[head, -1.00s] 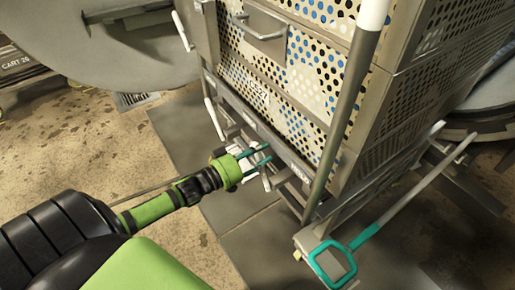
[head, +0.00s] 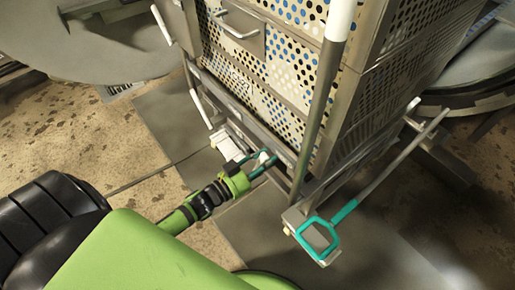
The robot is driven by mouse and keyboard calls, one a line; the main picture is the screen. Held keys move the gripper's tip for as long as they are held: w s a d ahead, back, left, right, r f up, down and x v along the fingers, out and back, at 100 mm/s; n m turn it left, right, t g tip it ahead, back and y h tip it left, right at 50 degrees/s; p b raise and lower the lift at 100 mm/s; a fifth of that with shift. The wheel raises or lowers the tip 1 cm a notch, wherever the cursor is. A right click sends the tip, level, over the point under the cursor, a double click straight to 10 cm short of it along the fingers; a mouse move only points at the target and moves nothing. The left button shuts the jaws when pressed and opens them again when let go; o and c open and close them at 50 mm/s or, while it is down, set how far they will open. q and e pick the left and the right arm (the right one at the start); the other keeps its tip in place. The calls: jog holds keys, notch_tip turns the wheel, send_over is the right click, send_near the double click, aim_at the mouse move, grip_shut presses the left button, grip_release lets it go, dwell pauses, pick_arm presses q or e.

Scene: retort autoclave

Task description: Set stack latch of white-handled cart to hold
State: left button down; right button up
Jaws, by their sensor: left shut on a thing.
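The white-handled cart (head: 301,118) is a perforated metal stack on a low frame, with white grips on its upright bars. Along its lower front edge is a rail with a white block (head: 227,146). My left gripper (head: 264,160), with teal fingers, is at that rail, just right of the white block. It is shut on a small white-tipped lever (head: 264,156), which looks like the stack latch; its fingers partly hide it. The latch's markings are too small to read. My right gripper is out of view.
A teal square loop on a rod (head: 320,238) is at the cart's near right corner. A tall post with a white grip (head: 341,18) rises right of my left gripper. Large round metal parts (head: 125,35) stand at the upper left.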

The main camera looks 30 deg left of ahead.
pick_arm(q)
jog(key=d+m, duration=0.1)
jog(key=s+d+f+m, duration=0.1)
jog(key=m, duration=0.1)
jog(key=d+f+m, duration=0.1)
jog(key=shift+s+d+f+m, duration=0.2)
jog(key=shift+s+d+m, duration=0.1)
jog(key=shift+d, duration=0.1)
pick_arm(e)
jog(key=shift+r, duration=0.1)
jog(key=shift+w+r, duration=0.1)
pick_arm(q)
jog(key=c, duration=0.8)
grip_release()
jog(key=shift+f, duration=0.1)
jog(key=shift+c, duration=0.2)
jog(key=v, duration=1.2)
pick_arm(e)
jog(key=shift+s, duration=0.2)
pick_arm(q)
jog(key=shift+w, duration=0.1)
